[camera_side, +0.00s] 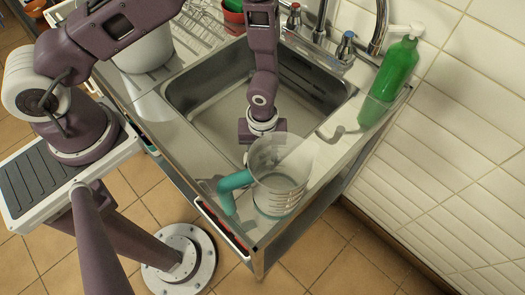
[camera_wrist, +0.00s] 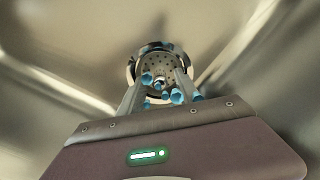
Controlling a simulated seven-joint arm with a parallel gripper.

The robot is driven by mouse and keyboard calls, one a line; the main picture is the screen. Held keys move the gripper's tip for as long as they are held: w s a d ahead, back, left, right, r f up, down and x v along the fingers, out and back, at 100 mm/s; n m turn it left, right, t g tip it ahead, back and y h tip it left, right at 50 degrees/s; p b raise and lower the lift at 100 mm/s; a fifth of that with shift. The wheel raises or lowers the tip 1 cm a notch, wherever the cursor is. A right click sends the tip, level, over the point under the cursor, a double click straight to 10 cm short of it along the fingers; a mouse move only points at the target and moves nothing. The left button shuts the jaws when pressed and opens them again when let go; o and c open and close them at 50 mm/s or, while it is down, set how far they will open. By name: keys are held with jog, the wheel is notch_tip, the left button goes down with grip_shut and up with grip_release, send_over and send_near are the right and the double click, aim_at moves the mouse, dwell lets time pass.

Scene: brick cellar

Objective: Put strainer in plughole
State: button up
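The strainer (camera_wrist: 166,68) is a round, perforated metal disc with a small central knob. In the wrist view it appears within the shiny ring of the plughole (camera_wrist: 133,70) in the sink floor; whether it is fully seated I cannot tell. My gripper (camera_wrist: 162,82) points down at it, one finger on each side of the knob. The blue-tipped fingers look apart, with visible gaps beside the knob. In the side view my gripper reaches down into the sink (camera_side: 205,78), and its fingers, the strainer and the plughole are hidden behind the clear jug.
A clear measuring jug (camera_side: 280,180) with a teal handle stands on the front counter corner, close to my wrist. A green bottle (camera_side: 390,82) stands at the right, by taps (camera_side: 345,45). A white pot (camera_side: 143,55) and dish rack (camera_side: 190,35) are at left.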

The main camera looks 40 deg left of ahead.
jog(key=s+a+r+n+t+y, duration=0.1)
jog(key=a+r+n, duration=0.25)
jog(key=r, duration=0.75)
jog(key=s+a+r+n+t, duration=0.1)
jog(key=a+r+n, duration=0.3)
jog(key=r, duration=0.7)
jog(key=a+r+n+t+y, duration=0.1)
jog(key=a+r+n, duration=0.1)
jog(key=r+n, duration=0.6)
jog(key=s+a+r+n+t+h, duration=0.1)
jog(key=s+r+n+t+h, duration=0.1)
jog(key=s+r+n, duration=0.8)
jog(key=s+n, duration=0.1)
jog(key=s, duration=0.2)
jog(key=shift+s+a+r+t, duration=0.15)
jog(key=shift+s+r+t, duration=0.05)
jog(key=shift+r+t, duration=0.15)
jog(key=shift+n, duration=0.25)
